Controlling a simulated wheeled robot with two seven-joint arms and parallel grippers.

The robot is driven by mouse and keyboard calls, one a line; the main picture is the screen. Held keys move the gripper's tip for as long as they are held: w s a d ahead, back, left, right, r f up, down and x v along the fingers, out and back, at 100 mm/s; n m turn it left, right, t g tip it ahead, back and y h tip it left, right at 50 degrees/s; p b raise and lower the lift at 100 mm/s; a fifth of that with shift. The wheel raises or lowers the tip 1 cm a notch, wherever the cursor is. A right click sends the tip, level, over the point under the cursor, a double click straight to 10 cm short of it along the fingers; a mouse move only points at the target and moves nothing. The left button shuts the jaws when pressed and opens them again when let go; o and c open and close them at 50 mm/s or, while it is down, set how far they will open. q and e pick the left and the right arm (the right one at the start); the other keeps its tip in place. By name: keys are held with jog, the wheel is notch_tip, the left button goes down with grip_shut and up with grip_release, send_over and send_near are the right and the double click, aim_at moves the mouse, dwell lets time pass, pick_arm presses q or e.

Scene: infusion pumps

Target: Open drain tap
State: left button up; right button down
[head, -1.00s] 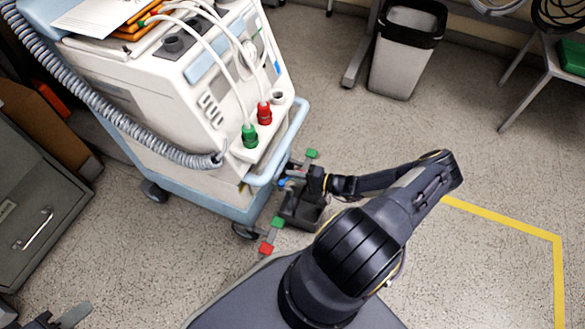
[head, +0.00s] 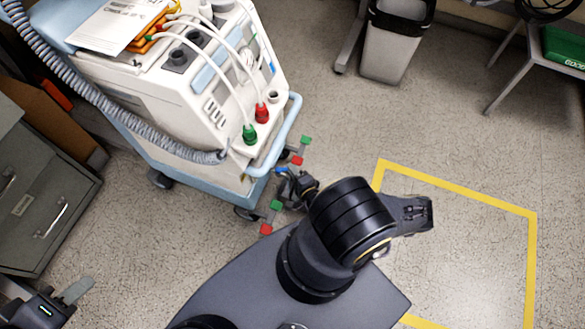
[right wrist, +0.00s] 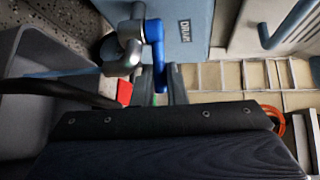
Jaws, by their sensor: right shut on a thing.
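My left gripper (head: 48,290) is open and empty at the lower left, away from the machine.
Red and green pedals (head: 271,217) stick out at the machine's base. A grey hose (head: 90,105) hangs along its side. Grey drawers (head: 45,205) stand left, a waste bin (head: 393,45) at the back. Floor inside the yellow tape (head: 455,182) is clear.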

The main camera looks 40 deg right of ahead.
jog(key=shift+a+h, duration=0.1)
jog(key=shift+h, duration=0.2)
jog(key=c, duration=1.5)
grip_release()
jog(key=shift+o, duration=0.2)
